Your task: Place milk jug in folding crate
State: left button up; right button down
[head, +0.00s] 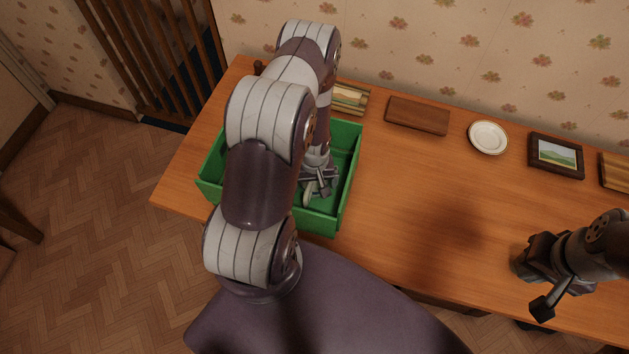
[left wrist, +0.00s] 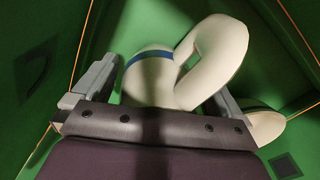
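The green folding crate (head: 342,190) stands at the left end of the wooden desk. My left gripper (head: 318,188) reaches down inside it, and my arm hides much of the crate. In the left wrist view, the cream milk jug (left wrist: 150,82) with a blue band and a looped handle lies inside the green walls. My left gripper's fingers (left wrist: 160,100) are spread wide, one on either side of the jug, with a visible gap at the left finger. In the head view the jug is mostly hidden. My right gripper (head: 540,280) is open and empty over the desk's right front.
A second cream piece with a dark band (left wrist: 264,123) shows beyond the right finger. Along the wall side of the desk (head: 430,200) are a brown block (head: 417,115), a white plate (head: 488,137) and a framed picture (head: 556,154). The middle is clear.

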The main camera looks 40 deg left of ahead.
pick_arm(q)
jog(key=shift+w+r, duration=0.1)
jog(key=shift+r, duration=0.35)
jog(key=d+r+m+p, duration=0.2)
jog(key=d+r, duration=0.1)
jog(key=r, duration=0.9)
jog(key=d+r+m+p, duration=0.2)
jog(key=r+p, duration=0.1)
jog(key=r, duration=1)
jog(key=s+d+r+m+t, duration=0.1)
jog(key=s+d+r+m, duration=0.5)
jog(key=r, duration=0.3)
notch_tip(320, 180, down, 10)
jog(key=n+b, duration=0.1)
jog(key=b, duration=0.9)
jog(key=shift+w, duration=0.25)
jog(key=shift+s+d, duration=0.1)
